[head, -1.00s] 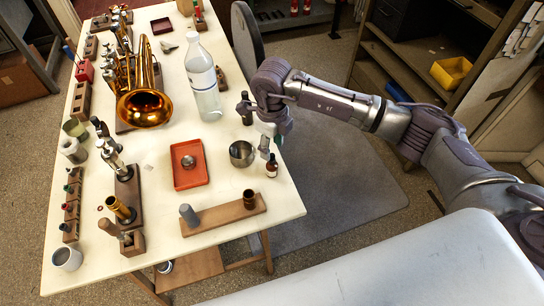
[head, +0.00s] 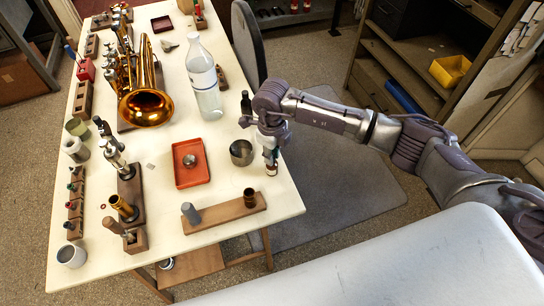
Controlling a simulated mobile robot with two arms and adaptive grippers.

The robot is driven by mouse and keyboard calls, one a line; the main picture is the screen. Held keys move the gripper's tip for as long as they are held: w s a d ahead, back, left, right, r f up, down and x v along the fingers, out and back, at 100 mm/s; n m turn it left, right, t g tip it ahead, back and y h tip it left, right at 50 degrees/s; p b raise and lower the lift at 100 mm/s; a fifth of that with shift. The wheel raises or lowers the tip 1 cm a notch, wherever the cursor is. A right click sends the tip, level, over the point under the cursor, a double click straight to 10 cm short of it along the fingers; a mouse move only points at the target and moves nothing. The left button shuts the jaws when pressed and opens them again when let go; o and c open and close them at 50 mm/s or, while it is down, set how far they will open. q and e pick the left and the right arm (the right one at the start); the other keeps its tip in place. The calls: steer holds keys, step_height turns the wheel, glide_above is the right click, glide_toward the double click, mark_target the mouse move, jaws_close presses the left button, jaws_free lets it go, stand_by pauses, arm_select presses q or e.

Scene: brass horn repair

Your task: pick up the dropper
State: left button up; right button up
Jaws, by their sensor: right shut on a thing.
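The dropper (head: 272,169) is a small dark red-brown bottle with a pale label, at the right edge of the white table, to the right of the metal cup. My right gripper (head: 270,157) comes down from above and is shut on the top of the dropper, hiding its upper part. The dropper looks upright. I cannot tell whether its base touches the table. My left gripper is not in view.
A metal cup (head: 241,153) stands close to the left of the dropper, and a dark bottle (head: 246,103) stands behind. A red tray (head: 178,173) and a wooden block (head: 224,216) lie nearby. A tall clear bottle (head: 205,85) and a brass horn (head: 146,106) stand farther back.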

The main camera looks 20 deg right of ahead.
step_height(320, 180, up, 9)
steer(key=shift+r+b, duration=0.1)
steer(key=shift+b, duration=0.95)
steer(key=shift+r, duration=0.45)
steer(key=shift+d, duration=0.1)
